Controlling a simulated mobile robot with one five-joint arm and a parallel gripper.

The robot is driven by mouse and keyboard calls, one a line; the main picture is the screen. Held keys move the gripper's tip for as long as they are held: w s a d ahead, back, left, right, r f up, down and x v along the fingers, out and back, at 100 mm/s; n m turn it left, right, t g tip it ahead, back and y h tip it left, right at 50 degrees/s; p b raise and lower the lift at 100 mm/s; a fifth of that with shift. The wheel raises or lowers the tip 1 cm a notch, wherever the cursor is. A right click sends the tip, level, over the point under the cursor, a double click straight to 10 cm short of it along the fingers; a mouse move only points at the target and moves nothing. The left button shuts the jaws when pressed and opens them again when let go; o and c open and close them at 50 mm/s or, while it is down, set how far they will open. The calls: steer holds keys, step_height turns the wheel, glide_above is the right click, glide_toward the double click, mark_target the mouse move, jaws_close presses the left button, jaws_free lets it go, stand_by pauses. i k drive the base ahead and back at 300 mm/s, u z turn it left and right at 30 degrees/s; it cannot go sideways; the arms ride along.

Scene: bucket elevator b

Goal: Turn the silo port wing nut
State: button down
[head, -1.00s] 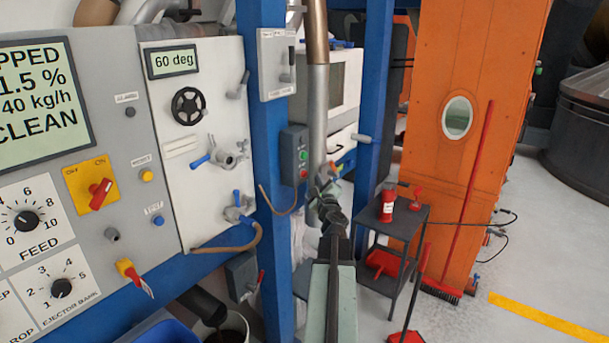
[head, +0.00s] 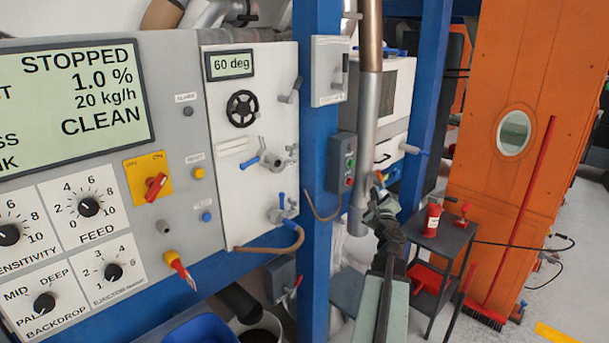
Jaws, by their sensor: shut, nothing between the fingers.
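I cannot make out a wing nut labelled as the silo port's in the head view. The tall orange housing (head: 485,120) stands at the right, with an oval window (head: 513,133) in its face. My gripper (head: 379,200) is in the middle of the view, at the end of my outstretched arm, in front of the lower part of the grey vertical pipe (head: 366,140). Its fingers look closed and hold nothing that I can see. It is well to the left of the orange housing. What lies directly behind the gripper is partly hidden.
A control panel (head: 165,75) and a white panel with a black handwheel (head: 242,109) fill the left. A blue post (head: 318,200) stands left of my gripper. A dark cart (head: 446,238) with a red canister (head: 432,220) stands right.

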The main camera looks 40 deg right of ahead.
mark_target(293, 203)
steer(key=z, duration=0.05)
steer(key=k, duration=1)
steer(key=u, duration=0.05)
